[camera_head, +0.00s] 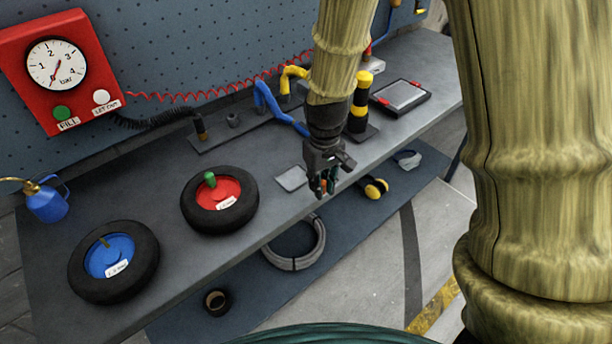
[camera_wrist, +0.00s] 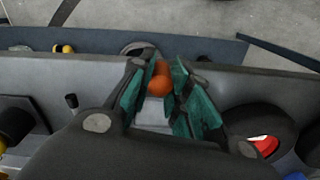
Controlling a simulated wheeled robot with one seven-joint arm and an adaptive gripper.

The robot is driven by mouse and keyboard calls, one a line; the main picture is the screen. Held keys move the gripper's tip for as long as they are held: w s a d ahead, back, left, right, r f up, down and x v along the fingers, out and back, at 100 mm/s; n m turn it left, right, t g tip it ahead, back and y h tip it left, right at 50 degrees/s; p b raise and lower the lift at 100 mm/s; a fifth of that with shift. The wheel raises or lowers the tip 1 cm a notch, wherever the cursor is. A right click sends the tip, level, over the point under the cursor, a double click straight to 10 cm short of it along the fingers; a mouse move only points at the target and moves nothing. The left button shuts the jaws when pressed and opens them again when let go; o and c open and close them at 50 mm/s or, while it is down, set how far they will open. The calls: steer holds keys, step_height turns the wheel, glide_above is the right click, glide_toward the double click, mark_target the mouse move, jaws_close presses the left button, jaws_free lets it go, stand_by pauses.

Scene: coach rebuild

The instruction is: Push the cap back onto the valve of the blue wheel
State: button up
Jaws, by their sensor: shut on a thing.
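The blue wheel (camera_head: 92,262) lies flat in its black tyre on the left front of the bench, with a white label. Its thin brass-coloured valve (camera_head: 104,242) stands up bare from the blue hub. My gripper (camera_head: 325,186) is above the bench's front edge, well to the right of the blue wheel. It is shut on a small orange cap (camera_wrist: 158,84), which sits between the teal finger pads in the wrist view. In the head view the cap is mostly hidden by the fingers.
The red wheel (camera_head: 234,188) with a green cap (camera_head: 210,180) lies between my gripper and the blue wheel. A pale square pad (camera_head: 291,178) lies beside my gripper. A blue oil can (camera_head: 48,204) stands at the far left, and a red gauge box (camera_head: 85,38) hangs behind.

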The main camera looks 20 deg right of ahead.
steer(key=s+d+r+p, duration=0.1)
steer(key=s+r+p, duration=0.3)
steer(key=r, duration=0.1)
steer(key=shift+s+d, duration=0.15)
steer(key=shift+d, duration=0.15)
stand_by(0.7)
